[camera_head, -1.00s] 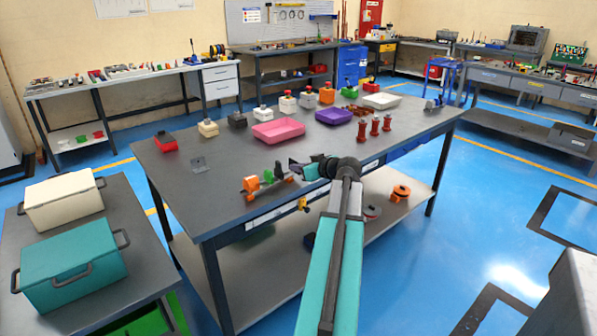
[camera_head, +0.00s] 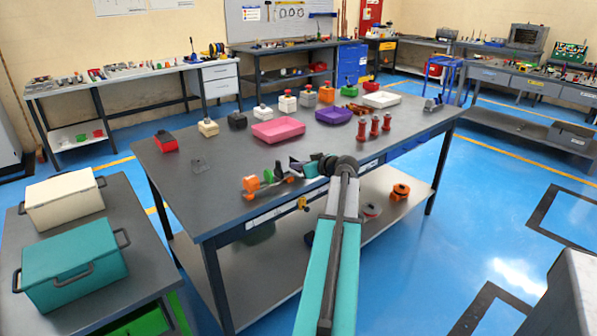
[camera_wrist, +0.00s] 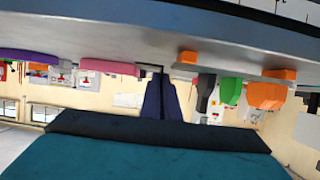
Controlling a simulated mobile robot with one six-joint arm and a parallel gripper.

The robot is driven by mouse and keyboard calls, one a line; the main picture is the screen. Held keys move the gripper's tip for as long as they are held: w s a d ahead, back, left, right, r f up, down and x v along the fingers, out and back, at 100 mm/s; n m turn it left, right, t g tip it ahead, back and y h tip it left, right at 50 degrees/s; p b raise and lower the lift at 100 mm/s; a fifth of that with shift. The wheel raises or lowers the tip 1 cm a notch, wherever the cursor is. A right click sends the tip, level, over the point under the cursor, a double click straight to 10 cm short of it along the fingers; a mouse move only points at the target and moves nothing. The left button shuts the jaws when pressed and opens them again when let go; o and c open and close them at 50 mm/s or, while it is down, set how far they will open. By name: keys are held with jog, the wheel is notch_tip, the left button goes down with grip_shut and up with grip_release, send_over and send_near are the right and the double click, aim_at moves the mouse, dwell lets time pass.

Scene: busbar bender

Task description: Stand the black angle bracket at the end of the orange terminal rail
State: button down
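The orange terminal rail (camera_head: 266,184) lies near the front edge of the grey workbench, with orange, green and dark blocks on it. In the wrist view, which is upside down, its orange block (camera_wrist: 267,95) shows at the right. A small dark angled plate (camera_head: 201,166), which looks like the black angle bracket, sits left of the rail and apart from it. My gripper (camera_head: 297,164) is over the bench just right of the rail. In the wrist view its two dark fingers (camera_wrist: 160,80) are close together, with nothing visible between them.
A pink tray (camera_head: 278,130), a purple tray (camera_head: 333,115) and several button boxes stand along the back of the bench. Red insulators (camera_head: 374,126) stand to the right. A red box (camera_head: 166,141) is at the left. The bench between plate and rail is clear.

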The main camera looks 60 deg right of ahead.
jog(key=shift+f, duration=1.15)
jog(key=shift+f, duration=0.15)
jog(key=c, duration=2.3)
grip_release()
jog(key=shift+r, duration=0.25)
jog(key=b+v, duration=0.1)
jog(key=v, duration=1.1)
